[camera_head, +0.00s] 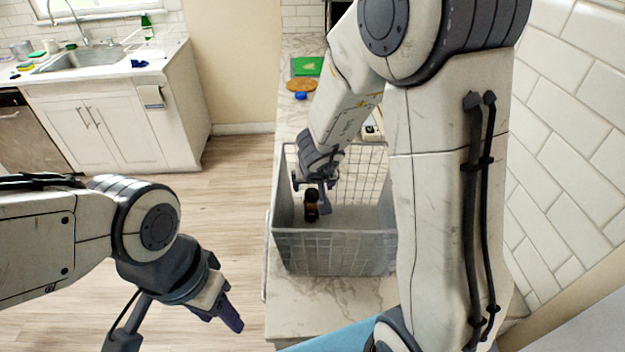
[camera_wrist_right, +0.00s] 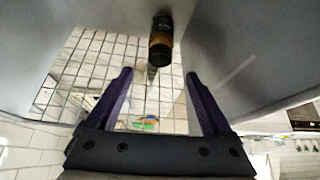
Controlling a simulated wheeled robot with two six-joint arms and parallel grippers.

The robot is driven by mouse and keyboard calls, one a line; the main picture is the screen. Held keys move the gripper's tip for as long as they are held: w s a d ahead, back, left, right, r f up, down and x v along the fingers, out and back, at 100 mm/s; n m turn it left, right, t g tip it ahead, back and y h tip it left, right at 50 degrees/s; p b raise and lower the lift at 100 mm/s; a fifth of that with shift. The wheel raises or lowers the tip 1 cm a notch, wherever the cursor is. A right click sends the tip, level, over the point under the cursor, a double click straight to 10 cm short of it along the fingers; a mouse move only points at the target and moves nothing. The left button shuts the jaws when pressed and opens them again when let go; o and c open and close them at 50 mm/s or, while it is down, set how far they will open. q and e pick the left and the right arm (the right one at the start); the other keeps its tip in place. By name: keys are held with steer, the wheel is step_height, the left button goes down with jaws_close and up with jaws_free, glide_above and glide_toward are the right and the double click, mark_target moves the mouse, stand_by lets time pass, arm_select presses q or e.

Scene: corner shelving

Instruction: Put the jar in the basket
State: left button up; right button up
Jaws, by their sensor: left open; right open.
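A small dark jar (camera_head: 311,206) with a brown label is inside the grey wire basket (camera_head: 335,250), near its left side. It also shows in the right wrist view (camera_wrist_right: 161,42), just beyond my fingertips. My right gripper (camera_head: 326,188) reaches down into the basket, beside and slightly above the jar. Its two purple fingers (camera_wrist_right: 158,73) are apart with nothing between them. Whether the jar rests on the basket's floor is hard to tell. My left gripper (camera_head: 231,318) is open and empty, left of the counter over the floor.
The basket stands on a narrow marble counter (camera_head: 290,300). Behind it lie a green board (camera_head: 307,66), a round brown board (camera_head: 301,85) and a small blue item (camera_head: 300,96). A tiled wall (camera_head: 565,150) bounds the right. A sink (camera_head: 85,62) is far left; the floor between is clear.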

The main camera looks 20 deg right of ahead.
steer(key=shift+p+v, duration=1.05)
steer(key=shift+v, duration=1.1)
